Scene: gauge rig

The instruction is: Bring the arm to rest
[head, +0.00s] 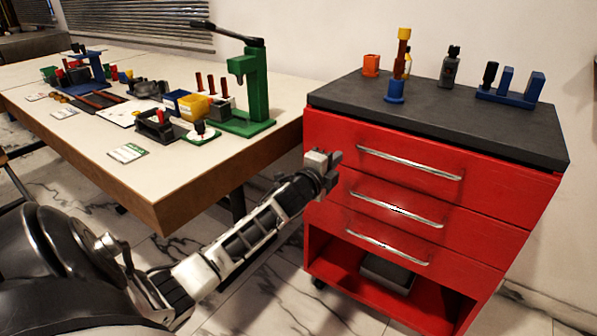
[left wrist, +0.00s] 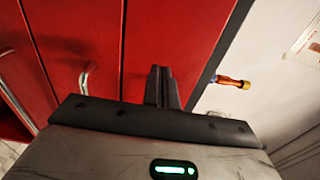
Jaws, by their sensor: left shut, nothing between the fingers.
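My left arm reaches in from the lower left of the head view. Its gripper (head: 332,160) is in front of the left side of the red drawer cabinet (head: 325,212), near the top drawer. In the left wrist view the two dark fingers (left wrist: 163,88) are together with nothing between them, in front of the red drawer fronts (left wrist: 180,30). I cannot tell from the pictures how wide the gap to the cabinet is. My right gripper is in neither view.
A workbench (head: 190,165) on the left holds a green press (head: 257,85), a yellow bin (head: 193,107) and several small parts. The cabinet's dark top (head: 440,110) bears a blue stand (head: 394,92), an orange cup (head: 371,65), a dark bottle (head: 449,66) and a blue rack (head: 508,97). Metal handles (head: 408,163) stick out.

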